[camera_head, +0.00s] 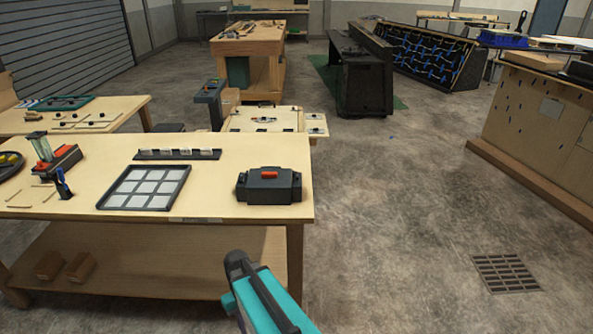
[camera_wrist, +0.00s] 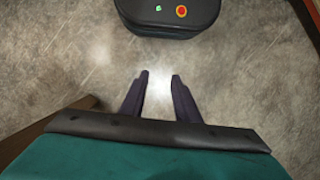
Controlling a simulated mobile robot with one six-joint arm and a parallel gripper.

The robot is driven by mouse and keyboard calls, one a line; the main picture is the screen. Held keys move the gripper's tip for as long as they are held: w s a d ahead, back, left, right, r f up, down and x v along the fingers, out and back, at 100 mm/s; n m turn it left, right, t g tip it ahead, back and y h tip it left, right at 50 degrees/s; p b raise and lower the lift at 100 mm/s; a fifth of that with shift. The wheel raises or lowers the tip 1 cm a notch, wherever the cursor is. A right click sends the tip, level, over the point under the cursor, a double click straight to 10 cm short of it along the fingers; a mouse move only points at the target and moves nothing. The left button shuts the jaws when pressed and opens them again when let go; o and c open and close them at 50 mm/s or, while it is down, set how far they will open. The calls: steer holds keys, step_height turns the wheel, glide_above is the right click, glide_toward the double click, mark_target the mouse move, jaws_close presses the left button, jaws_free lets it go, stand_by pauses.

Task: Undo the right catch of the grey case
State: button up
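The grey case (camera_head: 269,186) is a dark grey box with a red-orange handle on its lid. It stands shut-looking near the right front corner of the wooden workbench in the head view. Its catches are too small to tell apart, so I cannot tell how the right catch stands. My gripper (camera_wrist: 159,77) is open and empty in the wrist view, its two dark fingers apart over bare floor. In the head view, my teal and black arm is low in front of the bench's right end, apart from the case. The case is not in the wrist view.
The workbench (camera_head: 60,226) also bears a tray of pale squares (camera_head: 146,186), a dark rail with white pieces (camera_head: 178,154) and a red-based device (camera_head: 58,161) at left. Other benches stand behind. Concrete floor is clear to the right, with a floor grate (camera_head: 506,273).

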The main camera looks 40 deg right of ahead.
steer(key=s+a+f+g, duration=0.1)
steer(key=s+a+f, duration=0.3)
steer(key=s+f, duration=0.3)
steer(key=s+a+f+n+g+h, duration=0.1)
steer(key=s+a+f, duration=0.2)
steer(key=s+f, duration=0.5)
steer(key=s, duration=0.3)
steer(key=shift+a+f, duration=0.2)
steer(key=shift+a, duration=0.2)
steer(key=shift+s, duration=0.15)
